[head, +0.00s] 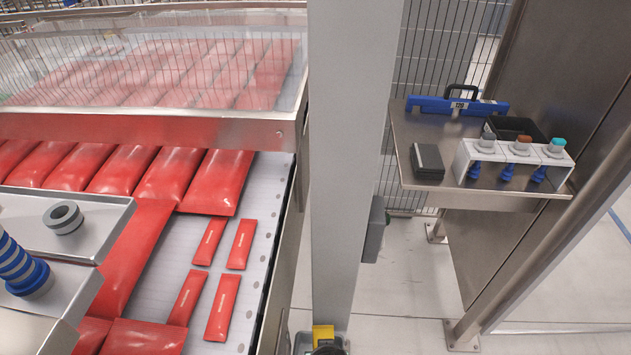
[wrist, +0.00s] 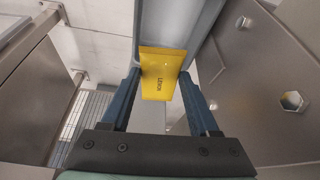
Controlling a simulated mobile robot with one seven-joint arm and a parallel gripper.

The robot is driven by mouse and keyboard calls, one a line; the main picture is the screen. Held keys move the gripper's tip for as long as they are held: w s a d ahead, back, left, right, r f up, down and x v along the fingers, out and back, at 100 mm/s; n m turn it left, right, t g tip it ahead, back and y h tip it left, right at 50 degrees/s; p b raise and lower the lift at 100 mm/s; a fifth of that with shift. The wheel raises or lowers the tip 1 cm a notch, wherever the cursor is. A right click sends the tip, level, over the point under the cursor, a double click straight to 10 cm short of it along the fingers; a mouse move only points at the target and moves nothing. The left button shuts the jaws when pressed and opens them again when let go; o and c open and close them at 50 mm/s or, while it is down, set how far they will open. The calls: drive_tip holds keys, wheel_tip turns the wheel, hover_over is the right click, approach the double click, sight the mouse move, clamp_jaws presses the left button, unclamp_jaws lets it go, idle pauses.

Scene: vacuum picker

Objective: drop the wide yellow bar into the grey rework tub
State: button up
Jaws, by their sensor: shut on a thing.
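The wide yellow bar (wrist: 162,80) is between the two blue fingers of my gripper (wrist: 160,76) in the wrist view. The fingers are shut on it, and dark lettering shows on its face. In the head view a yellow patch, likely the same bar (head: 323,332), shows at the bottom edge by the pillar's foot. A grey box-like thing (head: 374,232) sits against the right side of the pillar in the head view. I cannot tell whether it is the rework tub. A long grey surface (wrist: 182,22) lies behind the bar in the wrist view.
A grey pillar (head: 352,130) stands mid-picture. Left of it a conveyor (head: 262,215) carries large red packs and several small red bars (head: 222,307). At right a metal shelf (head: 412,160) holds suction cups on a white rack (head: 512,160), a black box and a blue tool.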

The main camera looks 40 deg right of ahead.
drive_tip(key=shift+f+b, duration=1.55)
drive_tip(key=shift+f, duration=0.35)
drive_tip(key=o, duration=1.4)
drive_tip(key=shift+o, duration=0.2)
drive_tip(key=p+v, duration=0.3)
drive_tip(key=v, duration=1)
drive_tip(key=shift+p, duration=0.4)
drive_tip(key=shift+s, duration=0.1)
